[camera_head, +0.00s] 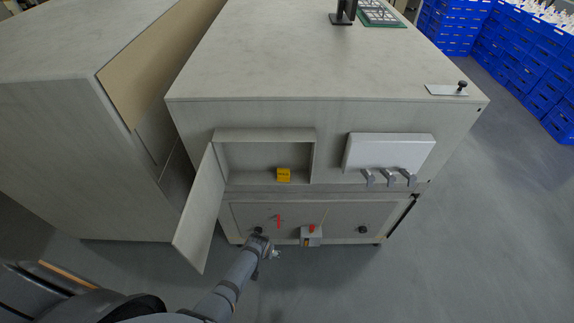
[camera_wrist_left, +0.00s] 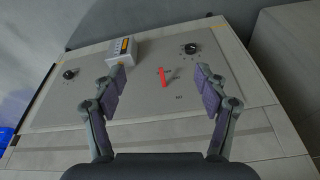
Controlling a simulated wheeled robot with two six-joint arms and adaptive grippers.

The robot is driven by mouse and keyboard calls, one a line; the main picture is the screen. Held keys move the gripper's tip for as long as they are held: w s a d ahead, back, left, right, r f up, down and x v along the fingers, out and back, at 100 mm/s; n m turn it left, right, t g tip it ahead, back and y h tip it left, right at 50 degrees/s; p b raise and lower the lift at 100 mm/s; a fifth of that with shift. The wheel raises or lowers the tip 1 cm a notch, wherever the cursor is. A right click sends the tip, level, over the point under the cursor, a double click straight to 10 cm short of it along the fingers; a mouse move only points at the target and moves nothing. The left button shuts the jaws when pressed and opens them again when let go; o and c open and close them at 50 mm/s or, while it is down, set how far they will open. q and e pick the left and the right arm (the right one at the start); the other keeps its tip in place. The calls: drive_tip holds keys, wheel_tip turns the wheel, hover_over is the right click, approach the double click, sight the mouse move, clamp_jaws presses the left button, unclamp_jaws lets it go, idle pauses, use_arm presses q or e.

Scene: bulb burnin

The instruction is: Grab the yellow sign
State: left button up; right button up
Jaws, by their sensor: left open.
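A small yellow sign (camera_head: 284,175) stands in the open compartment of the grey cabinet, towards its right side, in the head view. It does not show in the left wrist view. My left gripper (camera_head: 268,252) is below and in front of that compartment, near the lower control panel, apart from the sign. In the left wrist view my left gripper (camera_wrist_left: 160,78) is open, its two fingers spread with nothing held between them. My right gripper is not in view.
The compartment door (camera_head: 202,210) hangs open on the left. The lower panel carries a red lever (camera_wrist_left: 162,77), black knobs (camera_wrist_left: 190,48) and a protruding grey box (camera_head: 311,239). A white box with several hooks (camera_head: 388,152) is mounted right of the compartment.

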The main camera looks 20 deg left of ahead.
use_arm(q)
drive_tip(key=w+d+r+p, duration=0.15)
drive_tip(key=w+r, duration=0.25)
drive_tip(key=r, duration=0.4)
drive_tip(key=w+r+n+t+p, duration=0.1)
drive_tip(key=w+r+p, duration=0.25)
drive_tip(key=r, duration=0.35)
drive_tip(key=w+d+r+p, duration=0.1)
drive_tip(key=w+r, duration=0.4)
drive_tip(key=r, duration=0.3)
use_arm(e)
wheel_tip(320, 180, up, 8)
use_arm(q)
drive_tip(key=b, duration=1.5)
approach(283, 170)
drive_tip(key=x, duration=0.7)
drive_tip(key=shift+f, duration=0.1)
drive_tip(key=b+x, duration=0.2)
drive_tip(key=shift+w+b, duration=0.15)
drive_tip(key=shift+b, duration=0.25)
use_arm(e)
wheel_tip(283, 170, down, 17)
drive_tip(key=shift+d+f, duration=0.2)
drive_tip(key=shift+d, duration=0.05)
use_arm(q)
drive_tip(key=c, duration=1.2)
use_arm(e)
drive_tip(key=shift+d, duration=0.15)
